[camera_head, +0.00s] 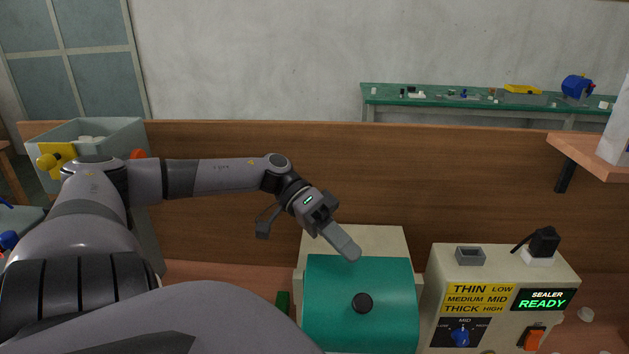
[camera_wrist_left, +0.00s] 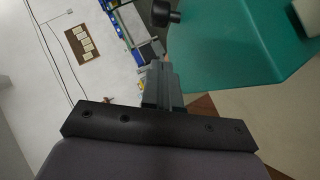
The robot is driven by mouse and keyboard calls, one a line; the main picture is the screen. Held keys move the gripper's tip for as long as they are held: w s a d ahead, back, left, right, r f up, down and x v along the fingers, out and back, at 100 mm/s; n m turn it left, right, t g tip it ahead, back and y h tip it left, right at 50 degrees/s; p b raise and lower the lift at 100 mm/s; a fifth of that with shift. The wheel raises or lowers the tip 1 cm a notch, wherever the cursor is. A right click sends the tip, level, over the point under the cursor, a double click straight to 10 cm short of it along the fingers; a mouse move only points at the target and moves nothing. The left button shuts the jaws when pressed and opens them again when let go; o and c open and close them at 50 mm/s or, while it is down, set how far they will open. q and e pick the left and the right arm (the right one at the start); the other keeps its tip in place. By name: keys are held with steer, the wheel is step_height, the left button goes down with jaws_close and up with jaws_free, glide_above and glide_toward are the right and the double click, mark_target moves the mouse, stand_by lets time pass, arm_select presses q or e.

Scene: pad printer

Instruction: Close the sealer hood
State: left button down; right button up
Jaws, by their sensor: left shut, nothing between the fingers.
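The teal sealer hood (camera_head: 340,327) lies over the front of the cream sealer body (camera_head: 375,239), with its round black knob (camera_head: 362,303) facing me. I cannot tell whether the hood is fully down. My left gripper (camera_head: 346,243) is shut and empty at the hood's rear upper edge, overlapping it in the picture; contact is unclear. In the left wrist view, the shut fingers (camera_wrist_left: 160,85) point toward the teal hood (camera_wrist_left: 235,38) and its black knob (camera_wrist_left: 166,13), with nothing between them. My right gripper is out of view.
A cream control box (camera_head: 430,320) with a lit "SEALER READY" display (camera_head: 543,300) and blue dial (camera_head: 460,335) stands right of the hood. A wooden partition (camera_head: 470,180) runs behind. A grey bin (camera_head: 125,135) is at the left, a green bench (camera_head: 440,98) at the back.

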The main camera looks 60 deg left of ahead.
arm_select(q)
steer(key=shift+s+a+r, duration=0.35)
steer(key=shift+a+r, duration=0.05)
steer(key=shift+a, duration=0.15)
steer(key=v, duration=0.7)
steer(key=shift+a, duration=0.3)
steer(key=shift+w+d, duration=0.1)
